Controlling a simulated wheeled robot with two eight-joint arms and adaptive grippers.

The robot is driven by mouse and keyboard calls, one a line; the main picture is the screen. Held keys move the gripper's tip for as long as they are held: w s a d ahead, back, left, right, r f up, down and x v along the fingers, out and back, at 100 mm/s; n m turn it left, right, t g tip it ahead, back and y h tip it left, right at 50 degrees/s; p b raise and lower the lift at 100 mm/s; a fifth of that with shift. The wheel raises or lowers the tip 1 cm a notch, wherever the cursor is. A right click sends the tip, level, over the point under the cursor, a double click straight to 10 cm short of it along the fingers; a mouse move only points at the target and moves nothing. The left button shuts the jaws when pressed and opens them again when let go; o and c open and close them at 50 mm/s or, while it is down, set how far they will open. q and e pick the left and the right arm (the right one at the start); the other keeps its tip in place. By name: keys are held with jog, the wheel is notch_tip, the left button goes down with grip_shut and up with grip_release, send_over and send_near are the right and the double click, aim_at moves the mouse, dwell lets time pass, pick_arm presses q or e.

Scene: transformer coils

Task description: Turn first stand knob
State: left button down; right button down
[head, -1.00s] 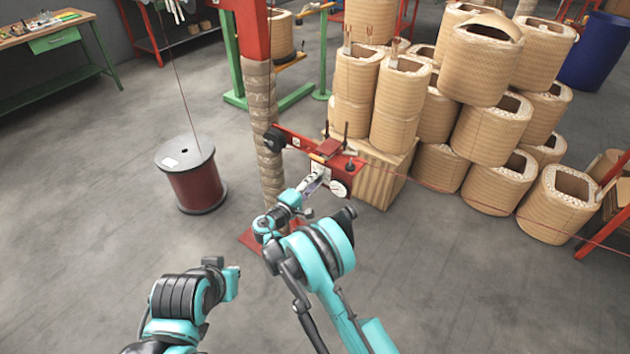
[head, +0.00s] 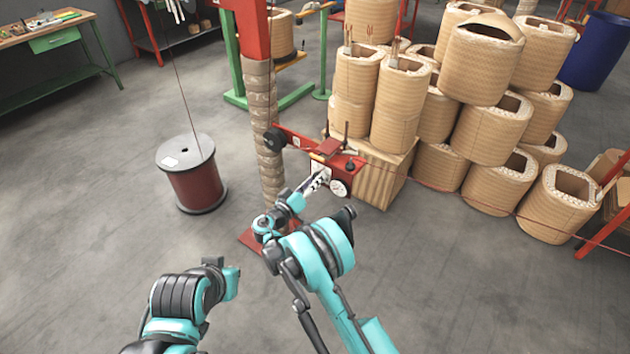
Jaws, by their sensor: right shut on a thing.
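The stand is a red post (head: 252,30) wrapped in tan material lower down, with a red head (head: 345,167) mounted on a side arm. A black round knob (head: 275,139) is at the left end of that arm, and a pale round dial or wheel (head: 338,188) is at its lower right. My right gripper (head: 322,178) is at the front of the red head, shut on a small part there. That part is hidden by the fingers, so I cannot tell its shape. My left arm (head: 195,300) is low at the left; its gripper's fingers are not clearly seen.
A red wire spool (head: 194,180) stands on the floor at left. Stacked tan coils (head: 400,95) and a wooden block (head: 385,178) stand behind the stand at right. A thin red wire runs right from the head. The floor (head: 450,290) in front is clear.

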jog(key=shift+m, duration=0.6)
jog(key=shift+f, duration=0.1)
jog(key=c, duration=1.5)
grip_release()
jog(key=v, duration=1.2)
